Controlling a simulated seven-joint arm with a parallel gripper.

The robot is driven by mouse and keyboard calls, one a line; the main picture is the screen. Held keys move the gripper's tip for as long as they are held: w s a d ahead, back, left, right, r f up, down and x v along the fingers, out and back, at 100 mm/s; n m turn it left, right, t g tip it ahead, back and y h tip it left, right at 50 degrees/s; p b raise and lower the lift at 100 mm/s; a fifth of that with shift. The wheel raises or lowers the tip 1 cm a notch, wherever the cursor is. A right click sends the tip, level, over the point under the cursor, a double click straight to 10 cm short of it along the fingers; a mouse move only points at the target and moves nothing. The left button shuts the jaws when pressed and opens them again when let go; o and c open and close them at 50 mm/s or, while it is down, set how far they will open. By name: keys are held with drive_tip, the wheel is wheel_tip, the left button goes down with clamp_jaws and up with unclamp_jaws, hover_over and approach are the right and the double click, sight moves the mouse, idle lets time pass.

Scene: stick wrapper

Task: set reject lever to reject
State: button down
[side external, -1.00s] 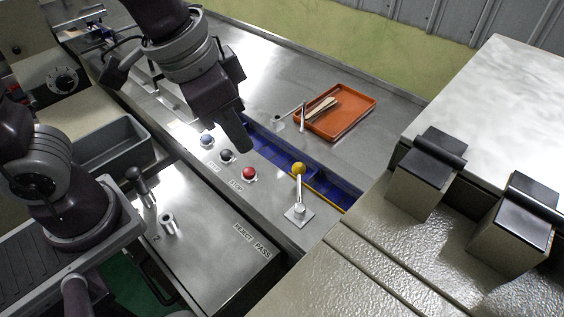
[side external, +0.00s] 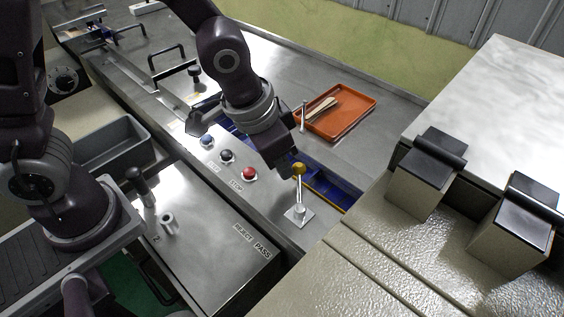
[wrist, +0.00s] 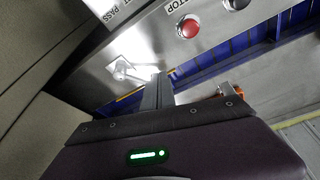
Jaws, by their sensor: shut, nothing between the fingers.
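In the wrist view my shut fingers (wrist: 157,92) point toward the lever's base plate (wrist: 124,70); the knob is hidden there.
Red (side external: 249,174), black (side external: 227,157) and blue (side external: 207,140) buttons line the panel left of the lever. An orange tray (side external: 352,122) with wooden sticks lies behind. A beige machine housing (side external: 400,270) with black-topped blocks stands to the right.

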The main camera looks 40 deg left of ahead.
sight(305, 171)
idle(0.3)
drive_tip(key=w+m, duration=0.1)
drive_tip(key=w+m+h, duration=0.1)
drive_tip(key=m, duration=0.1)
drive_tip(key=shift+d+m+g, duration=0.3)
drive_tip(key=shift+d, duration=0.1)
drive_tip(key=m, duration=0.1)
drive_tip(key=w+d+m, duration=0.1)
drive_tip(key=m, duration=0.1)
drive_tip(key=shift+w+d+m+g+h, duration=0.2)
drive_tip(key=shift+d+m+g+h, duration=0.1)
drive_tip(key=shift+g+h, duration=0.1)
drive_tip(key=d+m, duration=0.1)
drive_tip(key=m, duration=0.1)
drive_tip(key=d+m+g, duration=0.1)
drive_tip(key=m, duration=0.2)
drive_tip(key=w+d+m+g, duration=0.1)
drive_tip(key=d+m, duration=0.1)
drive_tip(key=shift+d+m+h, duration=0.1)
drive_tip(key=shift+m+h, duration=0.2)
drive_tip(key=shift+s, duration=0.1)
drive_tip(key=shift+s+a, duration=0.25)
drive_tip(key=shift+s, duration=0.4)
